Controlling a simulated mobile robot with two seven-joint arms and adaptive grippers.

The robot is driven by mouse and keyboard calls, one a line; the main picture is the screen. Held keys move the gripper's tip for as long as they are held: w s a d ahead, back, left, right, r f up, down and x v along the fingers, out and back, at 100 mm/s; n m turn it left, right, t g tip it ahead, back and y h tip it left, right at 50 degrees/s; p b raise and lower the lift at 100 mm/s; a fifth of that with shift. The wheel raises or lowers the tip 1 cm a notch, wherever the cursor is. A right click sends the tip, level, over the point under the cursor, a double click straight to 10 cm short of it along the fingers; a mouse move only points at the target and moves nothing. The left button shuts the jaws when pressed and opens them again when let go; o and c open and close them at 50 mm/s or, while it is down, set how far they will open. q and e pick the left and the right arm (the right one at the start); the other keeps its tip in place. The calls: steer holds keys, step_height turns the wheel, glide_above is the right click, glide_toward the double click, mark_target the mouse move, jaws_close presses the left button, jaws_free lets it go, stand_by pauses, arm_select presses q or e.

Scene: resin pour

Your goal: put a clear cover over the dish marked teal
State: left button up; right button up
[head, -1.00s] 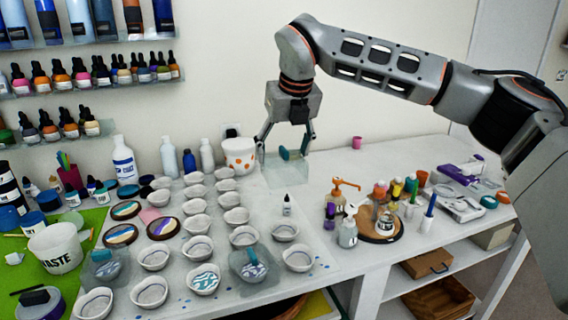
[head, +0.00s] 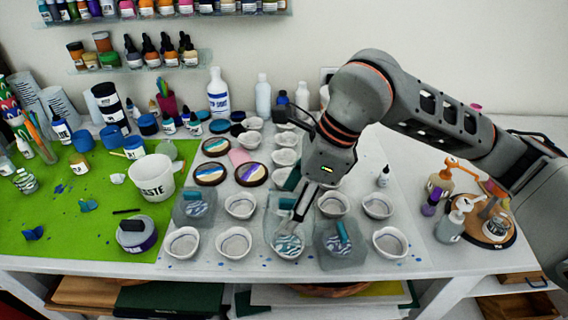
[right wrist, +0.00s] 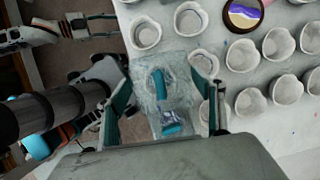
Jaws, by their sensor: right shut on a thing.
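My right gripper (head: 295,203) reaches down over the front dishes, its fingers on a clear cover (head: 275,228) with teal on it. The cover is over a white dish with teal wavy stripes (head: 289,246). I cannot tell whether it rests on the table or hangs just above. In the right wrist view the clear cover (right wrist: 147,108) shows between the two spread fingers (right wrist: 165,112), with teal pieces in that area. Two more clear covers with teal handles, one at left (head: 184,217) and one at right (head: 355,257), stand over patterned dishes. My left gripper is not in view.
Plain white dishes stand close on both sides, such as one at front left (head: 234,243) and one at front right (head: 390,243). A WASTE cup (head: 152,180) stands on a green mat (head: 50,190). Bottles on a round wooden board (head: 505,242) are at right.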

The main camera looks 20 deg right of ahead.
steer(key=shift+s+a+f+n, duration=0.25)
steer(key=shift+s+n, duration=0.15)
steer(key=shift+n, duration=0.1)
steer(key=shift+f+b, duration=2.2)
steer(key=shift+f, duration=1.2)
steer(key=shift+f, duration=0.15)
steer(key=o, duration=1.2)
steer(key=v, duration=1.2)
steer(key=shift+w, duration=0.15)
